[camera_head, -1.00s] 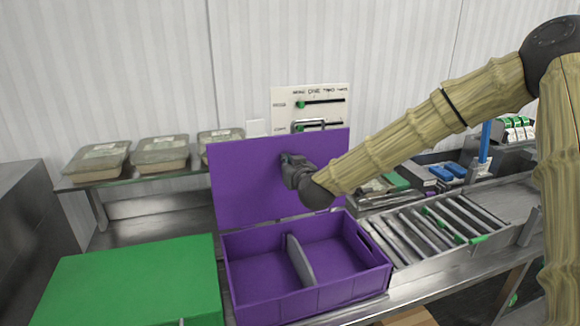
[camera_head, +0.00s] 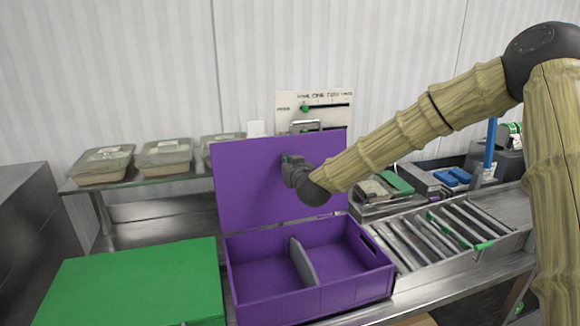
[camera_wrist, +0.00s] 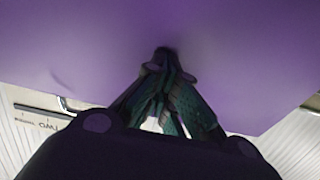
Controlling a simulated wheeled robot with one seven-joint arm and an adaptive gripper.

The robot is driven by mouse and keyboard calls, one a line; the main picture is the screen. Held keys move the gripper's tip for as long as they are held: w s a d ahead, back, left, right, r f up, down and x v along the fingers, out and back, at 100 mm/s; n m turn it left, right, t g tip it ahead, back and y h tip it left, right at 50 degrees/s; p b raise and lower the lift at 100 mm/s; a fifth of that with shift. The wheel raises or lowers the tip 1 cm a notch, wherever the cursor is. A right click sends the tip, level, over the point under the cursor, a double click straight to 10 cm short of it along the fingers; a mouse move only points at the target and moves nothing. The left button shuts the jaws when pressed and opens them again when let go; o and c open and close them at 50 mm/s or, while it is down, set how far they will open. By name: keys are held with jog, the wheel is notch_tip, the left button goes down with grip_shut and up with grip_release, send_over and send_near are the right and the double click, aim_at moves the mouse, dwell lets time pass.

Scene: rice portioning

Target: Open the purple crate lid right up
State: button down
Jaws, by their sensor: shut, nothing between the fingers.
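The purple crate (camera_head: 345,290) stands on the steel counter, with its inside in view and a grey divider (camera_head: 303,262) across it. Its purple lid (camera_head: 245,185) stands up at the crate's back edge, close to upright, hinged side down. My gripper (camera_head: 289,166) is shut and empty, at the inner face of the lid, a little above its middle. In the wrist view the lid (camera_wrist: 240,60) fills most of the picture, and the closed fingertips (camera_wrist: 163,56) meet or nearly meet its surface; contact is hard to tell.
A green-lidded crate (camera_head: 130,283) stands left of the purple crate. Several covered trays (camera_head: 165,155) sit on a shelf behind. A roller conveyor (camera_head: 440,232) lies to the right. A white panel with sliders (camera_head: 318,108) is on the wall behind the lid.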

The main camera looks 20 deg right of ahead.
dwell(0.3)
jog(key=s, duration=0.9)
jog(key=shift+s+d+b, duration=0.25)
jog(key=shift+s+b, duration=0.05)
jog(key=shift+s, duration=0.1)
jog(key=shift+r, duration=0.1)
